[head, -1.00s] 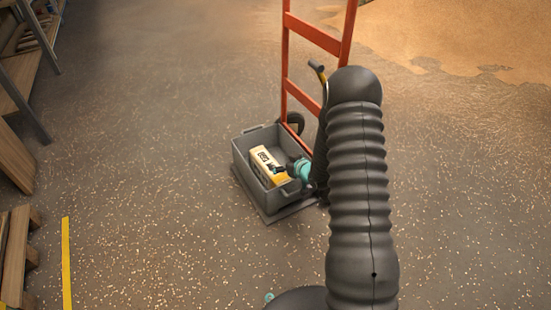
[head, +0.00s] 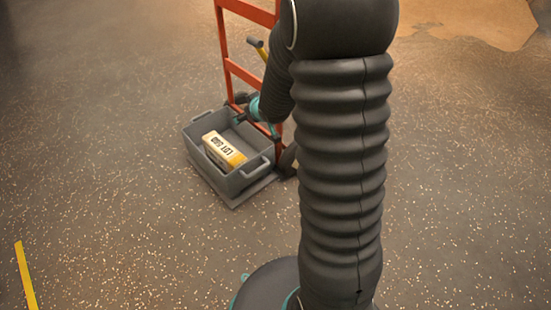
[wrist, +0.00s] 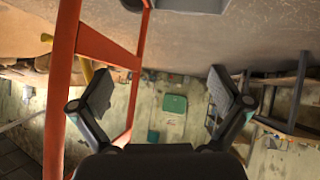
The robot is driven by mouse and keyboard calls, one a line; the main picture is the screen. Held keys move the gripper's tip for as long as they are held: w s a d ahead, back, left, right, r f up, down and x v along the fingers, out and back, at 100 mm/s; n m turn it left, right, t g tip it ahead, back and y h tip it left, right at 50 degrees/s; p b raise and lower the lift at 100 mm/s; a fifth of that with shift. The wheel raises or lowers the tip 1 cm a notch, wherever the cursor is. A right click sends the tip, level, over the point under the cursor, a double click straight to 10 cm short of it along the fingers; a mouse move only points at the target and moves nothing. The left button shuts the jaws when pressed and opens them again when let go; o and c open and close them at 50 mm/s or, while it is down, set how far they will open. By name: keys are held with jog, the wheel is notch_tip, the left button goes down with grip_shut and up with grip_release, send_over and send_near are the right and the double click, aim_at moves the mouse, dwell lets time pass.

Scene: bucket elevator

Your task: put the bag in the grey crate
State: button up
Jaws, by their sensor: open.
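The bag (head: 223,150) is a white and yellow packet with dark lettering. It lies inside the grey crate (head: 250,179) in the head view, apart from my gripper. The crate stands on the toe plate of the orange hand truck. My gripper (wrist: 163,95) is open and empty in the wrist view, its two fingers spread wide. In the head view my gripper is small and partly hidden by my arm, at the crate's far right side. At the top of the wrist view a grey edge (wrist: 185,8) shows, probably the crate.
The orange hand truck frame (head: 229,68) rises behind the crate, close to my arm; it also shows at the left of the wrist view (wrist: 62,80). A yellow floor line (head: 25,275) lies at the lower left. The floor left of the crate is clear.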

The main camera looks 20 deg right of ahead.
jog(key=s+a+r+m+g+h, duration=0.1)
jog(key=s+r+m+g+h, duration=0.1)
jog(key=s+r, duration=1.2)
jog(key=s+a+r+g, duration=0.1)
jog(key=s+a, duration=0.1)
jog(key=s, duration=0.8)
jog(key=s+a+m+g+y, duration=0.1)
jog(key=s+a, duration=0.2)
jog(key=s, duration=0.7)
jog(key=shift+a+r+g+y, duration=0.25)
jog(key=shift+r+g+y, duration=0.05)
jog(key=shift+r, duration=0.1)
